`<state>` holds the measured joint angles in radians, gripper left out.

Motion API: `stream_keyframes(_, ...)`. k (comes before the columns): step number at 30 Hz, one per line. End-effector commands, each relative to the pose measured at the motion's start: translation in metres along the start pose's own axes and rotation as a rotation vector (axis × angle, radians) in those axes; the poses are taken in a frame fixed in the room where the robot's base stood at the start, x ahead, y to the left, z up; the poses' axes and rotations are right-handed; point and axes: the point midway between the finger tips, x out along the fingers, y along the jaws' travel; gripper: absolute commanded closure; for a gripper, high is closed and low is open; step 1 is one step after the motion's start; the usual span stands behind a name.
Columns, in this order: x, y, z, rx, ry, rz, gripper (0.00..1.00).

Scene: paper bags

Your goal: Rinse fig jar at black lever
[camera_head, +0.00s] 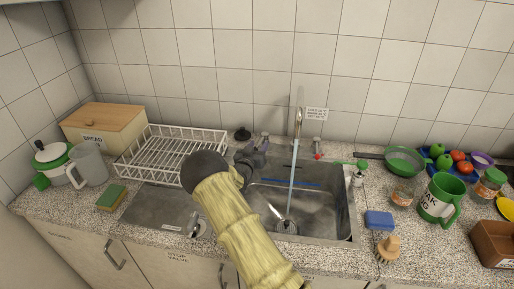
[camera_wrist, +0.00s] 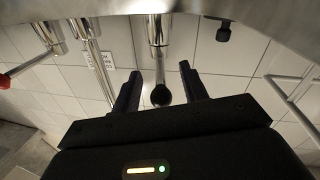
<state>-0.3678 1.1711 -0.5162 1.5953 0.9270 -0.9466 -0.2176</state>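My gripper (camera_head: 257,148) is at the back left of the sink (camera_head: 345,215), beside a metal tap post. In the wrist view my gripper (camera_wrist: 160,92) is open, with its two dark fingers apart. The round black end of the black lever (camera_wrist: 161,95) shows between the fingers; contact cannot be told. A pale stream (camera_head: 292,180) runs from the tall spout (camera_head: 299,122) down into the basin. A small open-topped jar (camera_head: 401,197) stands right of the sink, and a green-lidded jar (camera_head: 489,183) stands farther right. I cannot read which is the fig jar.
A red-tipped lever (camera_head: 318,156) is right of the spout. A white dish rack (camera_head: 172,152) stands left of my arm. A green mug (camera_head: 440,197), blue sponge (camera_head: 379,220), brush (camera_head: 388,247) and green strainer (camera_head: 406,161) crowd the right counter. A shiny utensil (camera_head: 274,211) is in the basin.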

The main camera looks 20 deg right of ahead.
Motion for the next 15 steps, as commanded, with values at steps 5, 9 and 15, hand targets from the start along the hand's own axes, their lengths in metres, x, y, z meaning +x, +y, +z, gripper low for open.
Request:
stream_keyframes(5,0.000,0.000,0.000,-0.001,-0.001,-0.001,0.56)
stream_keyframes(9,0.000,0.000,-0.005,0.000,0.000,-0.001,0.56)
stream_keyframes(15,0.000,0.005,-0.030,0.003,0.002,-0.001,0.56)
